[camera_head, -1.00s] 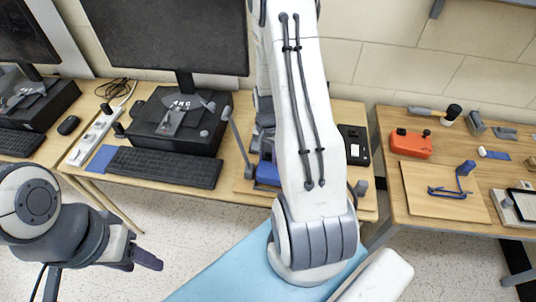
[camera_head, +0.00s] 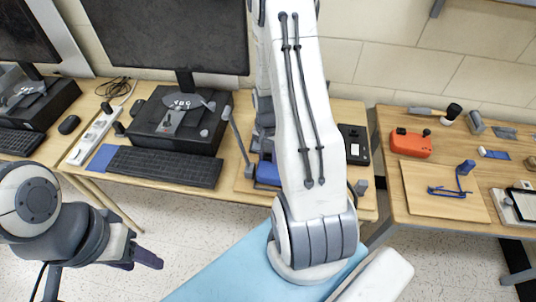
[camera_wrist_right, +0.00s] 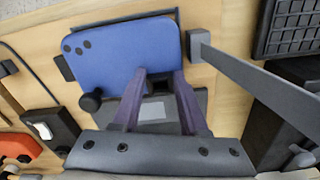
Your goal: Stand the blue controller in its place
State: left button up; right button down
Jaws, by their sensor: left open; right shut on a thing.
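The blue controller (camera_wrist_right: 120,50) fills the upper middle of the right wrist view, its broad face with dark buttons and a black stick toward the camera. In the head view only a blue part (camera_head: 267,173) shows left of my right arm. My right gripper (camera_wrist_right: 160,74) is shut on the controller, its purple fingers at the controller's right lower part. A grey plate (camera_wrist_right: 185,100) lies behind the fingers. Whether the controller touches its place cannot be told. My right gripper is hidden behind the arm in the head view. My left gripper (camera_head: 146,261) is open and empty, low at the left.
A wooden board (camera_head: 244,184) lies under the controller area. A keyboard (camera_head: 164,168), a dark box (camera_head: 180,140) and a grey bar (camera_wrist_right: 255,72) are close by. An orange controller (camera_head: 411,143) and a board with a blue stand (camera_head: 450,191) are on the right table.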

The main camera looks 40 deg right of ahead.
jog(key=shift+f+b, duration=0.85)
jog(key=shift+f, duration=0.4)
jog(key=c, duration=0.8)
grip_release()
jog(key=shift+r, duration=0.1)
jog(key=shift+o, duration=0.2)
jog(key=shift+r, duration=0.15)
jog(key=shift+r+p, duration=1.4)
jog(key=shift+p, duration=0.05)
jog(key=o, duration=0.6)
jog(key=shift+c, duration=0.2)
